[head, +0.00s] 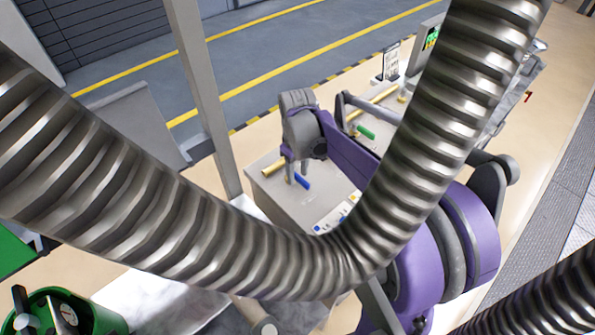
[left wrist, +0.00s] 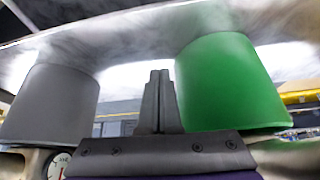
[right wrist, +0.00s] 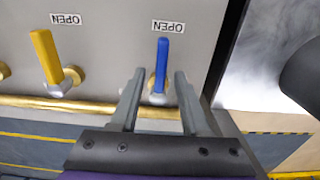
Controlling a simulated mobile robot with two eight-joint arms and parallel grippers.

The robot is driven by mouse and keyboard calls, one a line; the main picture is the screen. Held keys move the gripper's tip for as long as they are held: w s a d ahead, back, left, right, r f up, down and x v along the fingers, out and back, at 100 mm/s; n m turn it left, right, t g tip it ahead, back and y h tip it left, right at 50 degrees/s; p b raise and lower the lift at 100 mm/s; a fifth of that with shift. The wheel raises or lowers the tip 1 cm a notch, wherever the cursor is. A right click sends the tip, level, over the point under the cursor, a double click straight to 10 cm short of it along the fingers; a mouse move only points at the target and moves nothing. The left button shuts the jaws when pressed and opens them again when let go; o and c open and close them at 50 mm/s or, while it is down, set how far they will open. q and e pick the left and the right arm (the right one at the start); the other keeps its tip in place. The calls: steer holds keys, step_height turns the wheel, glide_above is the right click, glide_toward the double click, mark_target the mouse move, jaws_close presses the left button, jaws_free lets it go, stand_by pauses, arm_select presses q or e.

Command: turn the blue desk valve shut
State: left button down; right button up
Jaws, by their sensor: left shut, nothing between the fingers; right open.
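The blue desk valve's lever (head: 302,181) stands on the grey desk panel (head: 262,188) in the head view. In the right wrist view the blue lever (right wrist: 162,62) points straight up the picture, toward an OPEN label (right wrist: 168,27), from a brass fitting. My right gripper (head: 297,168) is open and empty at the valve. In the right wrist view its fingers (right wrist: 158,76) lie on either side of the lever's lower end, with no visible contact. My left gripper (left wrist: 160,75) is shut and empty in the left wrist view; the head view does not show it clearly.
A yellow lever (right wrist: 46,56) stands left of the blue one in the right wrist view. A green lever (head: 365,131) is farther back. A ribbed metal hose (head: 220,245) crosses the head view. A green bucket (left wrist: 225,80) and grey bucket (left wrist: 50,105) flank my left gripper in its view.

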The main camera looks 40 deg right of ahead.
steer(key=shift+c, duration=0.3)
jaws_close()
stand_by(1.1)
